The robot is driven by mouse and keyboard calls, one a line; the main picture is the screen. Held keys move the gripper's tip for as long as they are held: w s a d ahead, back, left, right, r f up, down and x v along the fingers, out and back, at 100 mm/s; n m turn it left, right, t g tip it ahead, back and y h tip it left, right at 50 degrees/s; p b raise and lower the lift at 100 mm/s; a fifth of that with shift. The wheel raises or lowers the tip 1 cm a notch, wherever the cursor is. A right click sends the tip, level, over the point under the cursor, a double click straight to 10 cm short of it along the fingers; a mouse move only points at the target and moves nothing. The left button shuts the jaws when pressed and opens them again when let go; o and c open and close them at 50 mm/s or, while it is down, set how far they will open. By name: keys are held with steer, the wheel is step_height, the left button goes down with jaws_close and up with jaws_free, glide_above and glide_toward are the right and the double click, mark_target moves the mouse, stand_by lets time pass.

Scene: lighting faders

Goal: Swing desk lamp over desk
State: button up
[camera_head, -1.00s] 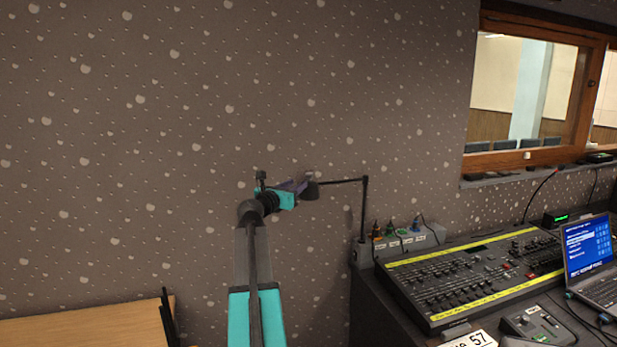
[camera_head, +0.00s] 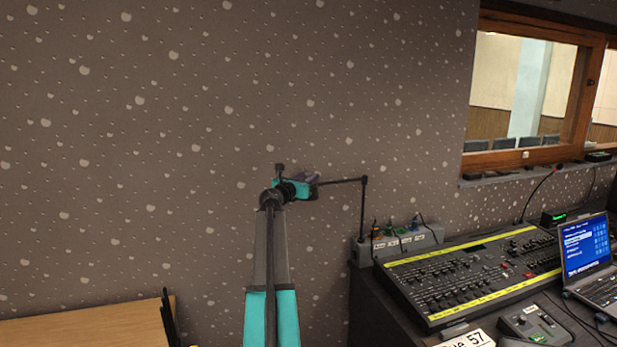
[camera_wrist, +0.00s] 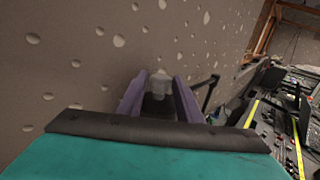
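The desk lamp is a thin black post (camera_head: 364,215) with a horizontal arm (camera_head: 342,181) reaching left along the wall. Its head is mostly hidden behind my gripper (camera_head: 314,182) in the head view. In the wrist view, my two purple fingers (camera_wrist: 160,88) stand apart, with the grey lamp head (camera_wrist: 160,80) showing between their tips. I cannot tell whether either finger touches it. The lamp arm and post (camera_wrist: 208,92) show right of the fingers. The desk (camera_head: 372,310) lies to the right, below the lamp.
A fader console (camera_head: 470,275) with yellow strips covers much of the desk. A power strip with plugs (camera_head: 408,240) sits behind it, and a laptop (camera_head: 588,250) to its right. A wooden table (camera_head: 90,328) is at lower left. The speckled wall is close behind my gripper.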

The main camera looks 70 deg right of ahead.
steer(key=shift+d, duration=0.35)
